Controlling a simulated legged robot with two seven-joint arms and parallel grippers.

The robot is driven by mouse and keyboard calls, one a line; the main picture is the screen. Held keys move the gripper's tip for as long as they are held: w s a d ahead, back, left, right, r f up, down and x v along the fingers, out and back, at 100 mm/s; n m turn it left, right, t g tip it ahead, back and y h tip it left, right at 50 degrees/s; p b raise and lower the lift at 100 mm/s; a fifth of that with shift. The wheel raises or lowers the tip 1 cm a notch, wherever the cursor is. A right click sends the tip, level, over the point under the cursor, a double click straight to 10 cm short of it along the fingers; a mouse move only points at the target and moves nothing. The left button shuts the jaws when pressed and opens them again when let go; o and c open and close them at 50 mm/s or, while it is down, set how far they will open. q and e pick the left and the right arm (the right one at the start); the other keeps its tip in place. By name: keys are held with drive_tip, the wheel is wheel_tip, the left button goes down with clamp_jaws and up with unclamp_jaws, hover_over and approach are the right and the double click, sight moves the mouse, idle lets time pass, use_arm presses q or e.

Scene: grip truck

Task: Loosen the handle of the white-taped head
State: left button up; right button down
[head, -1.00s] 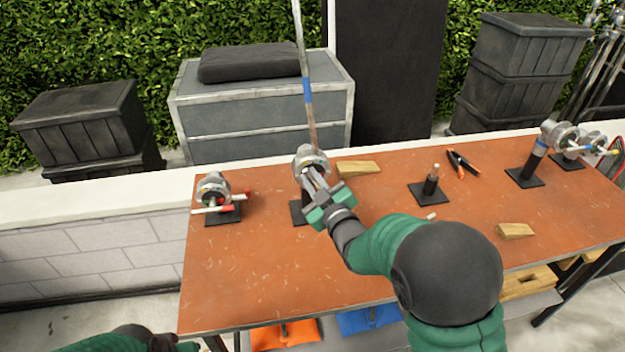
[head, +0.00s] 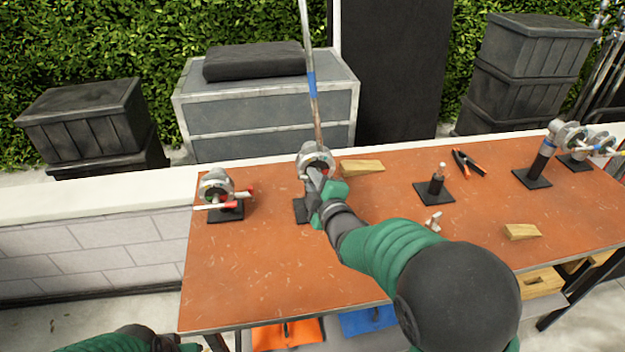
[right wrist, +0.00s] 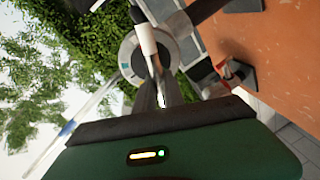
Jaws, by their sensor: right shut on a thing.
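A round grey metal head (head: 314,157) stands on a black base plate at the table's back edge. A long thin rod (head: 313,90) with a blue band rises from it. My right gripper (head: 317,180) is at the front of this head, shut on its handle. In the right wrist view the head (right wrist: 128,55) is close, and its pale handle (right wrist: 145,38) runs down to my fingers (right wrist: 160,88). The gripper hides most of the handle and the post below. My left gripper is outside the view.
Another head (head: 216,187) with red-tipped handles stands to the left. A wooden wedge (head: 362,167), a short black post (head: 437,186), pliers (head: 469,163), a small pale part (head: 433,222) and another wedge (head: 520,231) lie rightward. The table's front left (head: 240,270) is clear.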

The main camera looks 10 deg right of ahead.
drive_tip(key=shift+s+f, duration=0.1)
drive_tip(key=shift+f, duration=0.35)
drive_tip(key=c, duration=1.4)
unclamp_jaws()
drive_tip(key=shift+r, duration=0.1)
drive_tip(key=shift+c, duration=0.2)
drive_tip(key=shift+d, duration=0.15)
drive_tip(key=shift+r, duration=0.1)
drive_tip(key=b+v, duration=0.6)
drive_tip(key=v, duration=1)
drive_tip(key=shift+s, duration=0.2)
drive_tip(key=shift+o, duration=0.5)
